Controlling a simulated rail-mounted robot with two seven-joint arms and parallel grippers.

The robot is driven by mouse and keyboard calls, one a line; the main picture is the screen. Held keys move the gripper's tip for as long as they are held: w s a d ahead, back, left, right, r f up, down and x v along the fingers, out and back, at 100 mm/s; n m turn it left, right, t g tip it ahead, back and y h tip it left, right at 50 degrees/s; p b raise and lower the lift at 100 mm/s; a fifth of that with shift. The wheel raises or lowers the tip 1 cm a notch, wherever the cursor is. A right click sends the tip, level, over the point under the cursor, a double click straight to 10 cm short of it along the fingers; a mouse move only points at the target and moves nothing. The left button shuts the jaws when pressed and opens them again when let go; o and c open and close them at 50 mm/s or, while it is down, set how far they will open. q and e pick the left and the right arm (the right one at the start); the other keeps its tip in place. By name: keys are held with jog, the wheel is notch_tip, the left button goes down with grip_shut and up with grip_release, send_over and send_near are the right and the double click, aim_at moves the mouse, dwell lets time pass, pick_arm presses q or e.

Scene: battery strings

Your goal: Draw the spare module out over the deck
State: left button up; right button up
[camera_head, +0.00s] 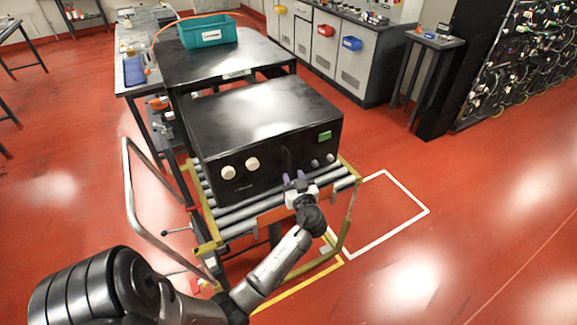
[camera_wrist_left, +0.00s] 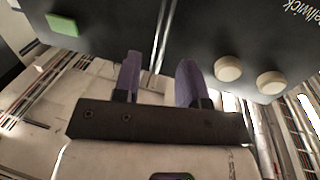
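The spare module, a large black box (camera_head: 262,112), sits over the yellow-framed roller deck (camera_head: 240,213), with bare rollers showing along its front and left. Its front face has pale round knobs, a green label and a thin dark upright handle (camera_head: 287,158). My left gripper (camera_head: 294,177) is low in front of this face, near the handle. In the left wrist view the two purple fingers (camera_wrist_left: 158,82) stand apart, with the thin handle bar (camera_wrist_left: 163,40) between and beyond them. Contact with the bar is not visible. My right gripper is out of view.
A black table (camera_head: 222,62) with a teal bin (camera_head: 207,32) stands right behind the module. A metal push rail (camera_head: 130,190) is at the deck's left. A grey bench is at back left, and cabinets and a battery rack (camera_head: 520,60) are at back right. Red floor is clear at right.

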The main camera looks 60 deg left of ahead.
aim_at(289, 168)
pick_arm(q)
jog(key=shift+w+a, duration=0.2)
jog(key=shift+a, duration=1.25)
jog(key=shift+w+a, duration=0.2)
jog(key=shift+a, duration=1.2)
jog(key=shift+c, duration=0.5)
grip_shut()
